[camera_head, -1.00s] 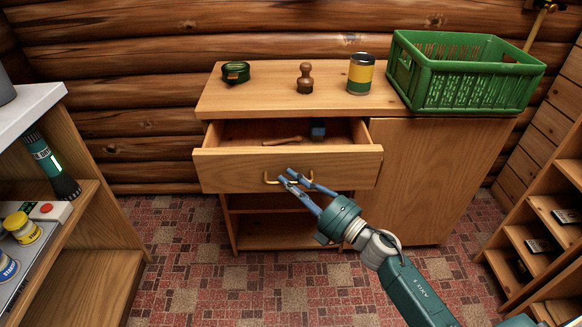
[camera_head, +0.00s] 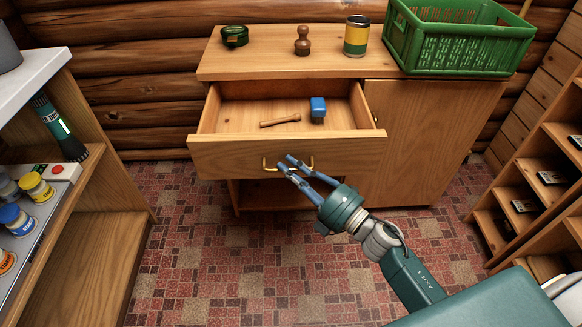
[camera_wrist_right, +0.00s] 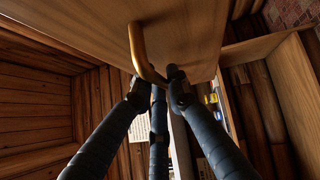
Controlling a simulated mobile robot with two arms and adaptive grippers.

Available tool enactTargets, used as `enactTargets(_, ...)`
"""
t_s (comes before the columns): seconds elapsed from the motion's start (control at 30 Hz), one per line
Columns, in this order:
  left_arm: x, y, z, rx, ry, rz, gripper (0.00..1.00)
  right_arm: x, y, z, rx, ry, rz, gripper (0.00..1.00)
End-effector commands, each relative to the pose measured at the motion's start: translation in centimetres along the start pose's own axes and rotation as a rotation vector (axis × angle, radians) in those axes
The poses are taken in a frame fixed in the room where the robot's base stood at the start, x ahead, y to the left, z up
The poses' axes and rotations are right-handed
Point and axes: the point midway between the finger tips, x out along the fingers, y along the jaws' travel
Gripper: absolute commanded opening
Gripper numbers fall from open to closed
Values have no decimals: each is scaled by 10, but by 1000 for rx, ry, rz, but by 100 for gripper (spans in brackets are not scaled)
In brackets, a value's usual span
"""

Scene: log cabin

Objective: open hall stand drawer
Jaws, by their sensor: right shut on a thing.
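The hall stand (camera_head: 420,140) is a wooden cabinet against the log wall. Its drawer (camera_head: 225,155) stands well open, and a wooden stick-like piece (camera_head: 281,120) and a small blue block-like thing (camera_head: 318,108) lie inside it. The brass handle (camera_head: 268,166) is on the drawer front. My right gripper (camera_head: 291,166) is shut on the handle, toward its right part. In the right wrist view the handle (camera_wrist_right: 137,50) runs down between the blue-grey fingers (camera_wrist_right: 156,88). My left gripper is not in view.
On the hall stand top are a dark green tin (camera_head: 235,36), a wooden stamp (camera_head: 302,40), a yellow-green can (camera_head: 356,36) and a green crate (camera_head: 455,48). A shelf with jars (camera_head: 37,187) is at left, another shelf unit (camera_head: 540,200) at right. The tiled floor between is clear.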

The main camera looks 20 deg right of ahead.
Motion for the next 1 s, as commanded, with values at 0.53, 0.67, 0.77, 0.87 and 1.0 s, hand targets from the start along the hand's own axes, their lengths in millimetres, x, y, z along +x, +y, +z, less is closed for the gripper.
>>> enactTargets(0.53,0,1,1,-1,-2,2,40,-6,-1,1,-1,-2,-3,24)
enactTargets(0.67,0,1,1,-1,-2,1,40,-26,-2,1,1,-3,-5,24)
enactTargets(0.77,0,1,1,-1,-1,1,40,-48,-2,1,1,-3,-7,24)
enactTargets(0.87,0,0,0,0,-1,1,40,-70,-2,1,0,-4,-7,24)
enactTargets(1.0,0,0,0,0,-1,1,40,-96,-2,1,-1,-4,-5,24)
